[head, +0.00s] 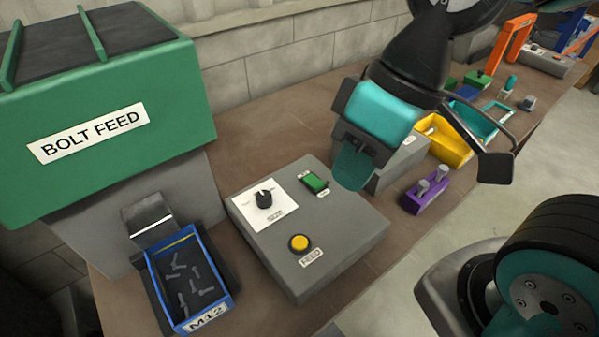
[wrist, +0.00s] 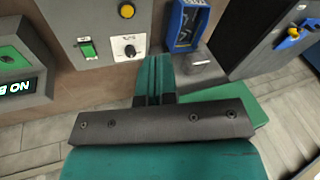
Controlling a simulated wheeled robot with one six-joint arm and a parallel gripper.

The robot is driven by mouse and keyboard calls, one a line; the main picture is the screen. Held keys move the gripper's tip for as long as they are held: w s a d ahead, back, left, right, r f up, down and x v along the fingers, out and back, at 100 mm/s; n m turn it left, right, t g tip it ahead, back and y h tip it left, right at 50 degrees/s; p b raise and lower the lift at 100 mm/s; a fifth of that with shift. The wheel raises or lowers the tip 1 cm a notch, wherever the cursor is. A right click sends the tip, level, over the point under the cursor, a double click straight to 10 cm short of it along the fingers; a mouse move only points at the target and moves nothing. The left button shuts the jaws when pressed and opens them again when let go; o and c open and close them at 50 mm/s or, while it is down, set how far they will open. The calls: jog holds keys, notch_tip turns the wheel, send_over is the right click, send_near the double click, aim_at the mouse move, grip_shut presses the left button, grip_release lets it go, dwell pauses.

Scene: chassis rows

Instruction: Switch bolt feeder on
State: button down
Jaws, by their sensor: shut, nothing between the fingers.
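The green bolt feeder (head: 110,130) labelled BOLT FEED stands at the left of the head view. Beside it lies a grey control box (head: 340,235) with a black knob (head: 264,198) on a white plate, a yellow button (head: 299,243) labelled FEED, and a small green switch (head: 314,183). The switch's position is too small to tell. In the wrist view the switch (wrist: 88,48) is left of the knob (wrist: 129,49). My teal gripper (head: 354,168) is shut and empty, to the right of the switch in the head view and apart from it. It also shows in the wrist view (wrist: 154,62).
A blue tray (head: 233,292) marked M12 holds several bolts. A yellow bin (head: 455,152) and a purple holder (head: 425,195) stand right of my gripper. A brick wall backs the bench.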

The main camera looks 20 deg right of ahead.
jog(key=n+g+h+b, duration=0.15)
jog(key=n+h, duration=0.35)
jog(key=n, duration=1)
send_over(318, 184)
jog(key=w, duration=0.2)
notch_tip(318, 184, down, 8)
jog(key=shift+a+r, duration=0.15)
jog(key=shift+a, duration=0.1)
jog(key=f, duration=0.4)
jog(key=s+f+p, duration=0.1)
jog(key=f, duration=0.9)
jog(key=shift+s+d, duration=0.25)
jog(key=shift+s, duration=0.1)
